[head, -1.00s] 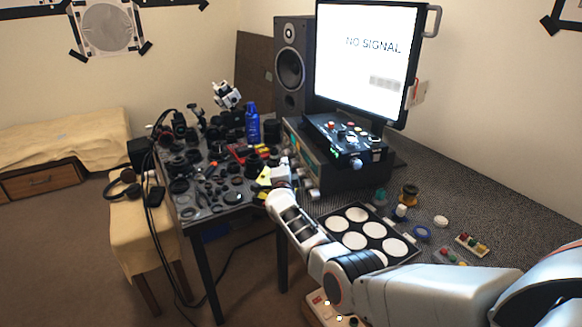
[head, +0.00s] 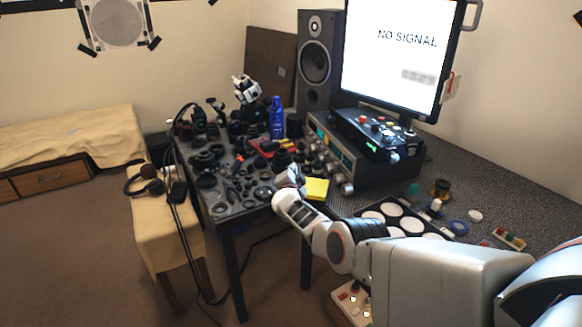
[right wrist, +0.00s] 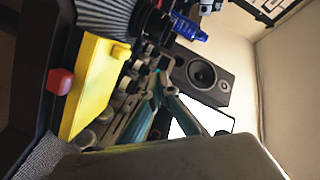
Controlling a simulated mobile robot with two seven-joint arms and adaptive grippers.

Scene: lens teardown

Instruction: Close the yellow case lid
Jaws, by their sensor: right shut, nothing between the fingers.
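The yellow case (head: 317,189) is a small bright yellow block at the near edge of the black table, in front of the grey device. In the right wrist view the yellow case (right wrist: 97,84) fills the left part, close to the camera. I cannot tell how far its lid is open. My right gripper (head: 291,178) is just left of the case in the head view, shut and empty. In the right wrist view its fingers (right wrist: 152,100) are right of the case; I cannot tell whether they touch it. My left gripper is not in view.
Several dark lens parts crowd the table (head: 240,208) left of my right gripper. A blue bottle (head: 277,118) stands behind them. The grey device (head: 345,150) is behind the case. A tray of white discs (head: 375,215) lies to the right. A red block (right wrist: 60,82) shows beside the case.

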